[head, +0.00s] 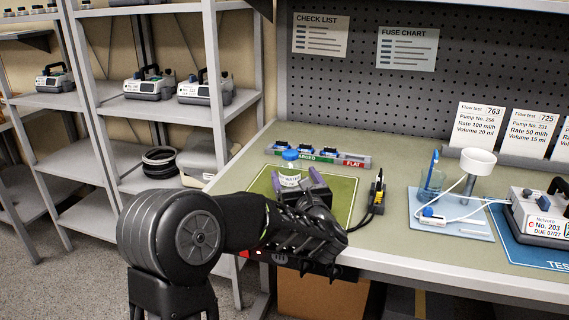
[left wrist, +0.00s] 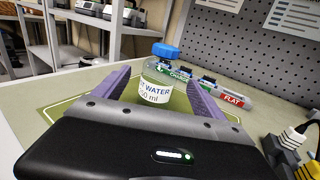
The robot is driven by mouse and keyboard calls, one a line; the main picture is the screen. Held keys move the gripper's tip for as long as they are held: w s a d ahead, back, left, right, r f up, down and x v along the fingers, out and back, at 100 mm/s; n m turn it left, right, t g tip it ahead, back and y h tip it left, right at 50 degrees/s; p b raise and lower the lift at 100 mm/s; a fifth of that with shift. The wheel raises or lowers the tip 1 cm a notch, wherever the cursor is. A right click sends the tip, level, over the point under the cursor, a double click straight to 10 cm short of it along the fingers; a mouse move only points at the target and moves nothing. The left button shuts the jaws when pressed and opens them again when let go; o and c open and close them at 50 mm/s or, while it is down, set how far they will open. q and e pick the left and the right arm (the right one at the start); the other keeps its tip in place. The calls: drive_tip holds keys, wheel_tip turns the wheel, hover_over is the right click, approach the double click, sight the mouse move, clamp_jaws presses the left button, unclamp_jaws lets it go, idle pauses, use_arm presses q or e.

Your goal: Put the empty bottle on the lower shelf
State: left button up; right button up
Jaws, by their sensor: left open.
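The bottle (head: 290,170) has a blue cap and a white label reading WATER. It stands upright on the green mat (head: 342,190) on the workbench. In the left wrist view the bottle (left wrist: 158,78) stands between and just beyond the purple fingers, and looks clear above its label. My left gripper (head: 296,183) is open around or just in front of the bottle; contact cannot be told. The left gripper (left wrist: 158,88) also shows in the wrist view with its fingers apart. The shelf unit on the left has a lower shelf (head: 130,180). My right gripper is not in view.
A battery rack (head: 318,158) marked FLAT lies behind the bottle. A black and yellow plug (head: 377,190) is right of the mat. A blue tray (head: 455,222) with a cup and tubing and a pump (head: 540,215) stand farther right. A black coil (head: 160,162) occupies the lower shelf.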

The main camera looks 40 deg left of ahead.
use_arm(q)
drive_tip(key=shift+s+d+r, duration=0.1)
drive_tip(key=shift+d+r, duration=0.05)
drive_tip(key=shift+x, duration=1.4)
drive_tip(key=p+x, duration=0.2)
drive_tip(key=x, duration=0.2)
drive_tip(key=shift+w+a, duration=0.3)
drive_tip(key=shift+a, duration=0.15)
drive_tip(key=shift+c, duration=0.2)
